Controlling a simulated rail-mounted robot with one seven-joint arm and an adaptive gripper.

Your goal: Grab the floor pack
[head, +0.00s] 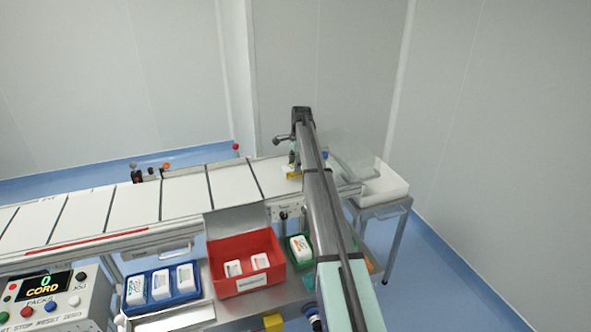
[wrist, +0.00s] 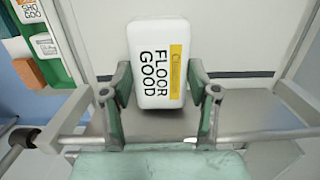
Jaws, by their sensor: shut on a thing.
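The floor pack (wrist: 152,85) is a white block with rounded corners, marked "FLOOR GOOD" in black, with a yellow strip along its right side. In the wrist view it sits between the two green-grey fingers of my gripper (wrist: 160,74). The fingers are shut on its left and right sides, near its middle and lower part. Behind and below the pack is a grey surface; I cannot tell whether the pack touches it.
A green bin (wrist: 55,45) with a white pack (wrist: 25,12) stands at upper left, an orange block (wrist: 29,72) beside it. The head view shows a red bin (head: 247,284), a blue tray (head: 160,305), a white conveyor (head: 185,195) and a white tub (head: 385,187).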

